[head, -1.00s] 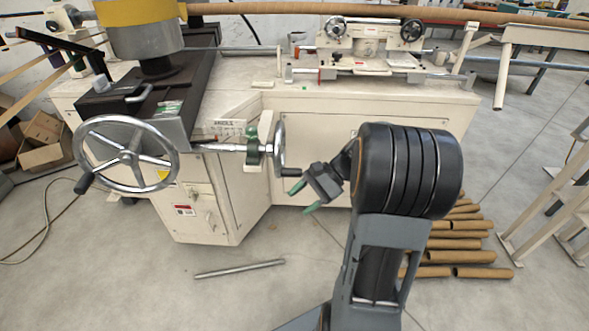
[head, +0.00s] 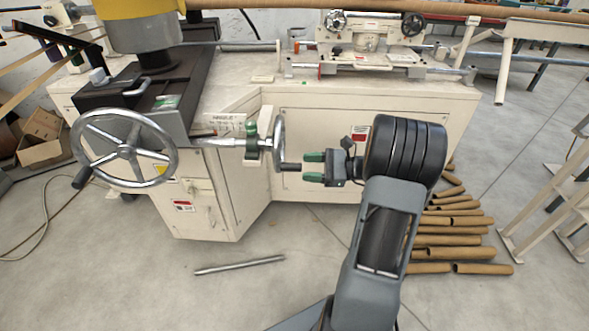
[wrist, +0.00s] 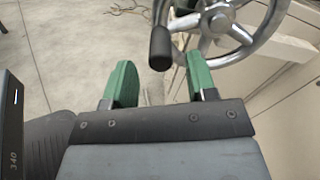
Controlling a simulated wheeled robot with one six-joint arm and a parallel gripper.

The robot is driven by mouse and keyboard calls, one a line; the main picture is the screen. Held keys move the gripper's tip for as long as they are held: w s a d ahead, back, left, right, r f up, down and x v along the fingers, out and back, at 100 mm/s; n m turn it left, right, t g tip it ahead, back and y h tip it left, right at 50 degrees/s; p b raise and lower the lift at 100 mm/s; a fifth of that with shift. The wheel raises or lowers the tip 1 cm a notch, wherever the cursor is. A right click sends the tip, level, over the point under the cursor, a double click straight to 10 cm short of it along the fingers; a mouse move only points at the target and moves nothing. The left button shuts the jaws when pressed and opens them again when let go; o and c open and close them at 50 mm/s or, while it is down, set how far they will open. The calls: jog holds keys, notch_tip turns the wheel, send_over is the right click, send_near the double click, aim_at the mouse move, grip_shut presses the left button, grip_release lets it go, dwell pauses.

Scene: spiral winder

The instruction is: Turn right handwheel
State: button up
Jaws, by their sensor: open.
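The right handwheel (head: 278,138) is a metal wheel seen nearly edge-on in the head view, on a shaft at the machine's front corner. Its dark crank handle (head: 291,167) sticks out to the right from the lower rim. My gripper (head: 308,167) is open with green fingers, just right of the handle's end and level with it. In the wrist view the spoked right handwheel (wrist: 272,25) is at the top right. Its black handle (wrist: 160,48) points towards the gap between the fingers of my gripper (wrist: 160,75). The handle appears just beyond the fingertips, not gripped.
A larger left handwheel (head: 125,147) faces the camera on the same cream machine (head: 320,110). A metal bar (head: 240,265) lies on the floor in front. Cardboard tubes (head: 450,240) lie on the floor right of my arm. The machine's front panel is close behind my gripper.

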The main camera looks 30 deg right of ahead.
aim_at(294, 164)
jog(key=shift+b+x, duration=0.35)
jog(key=shift+x, duration=1.95)
grip_shut()
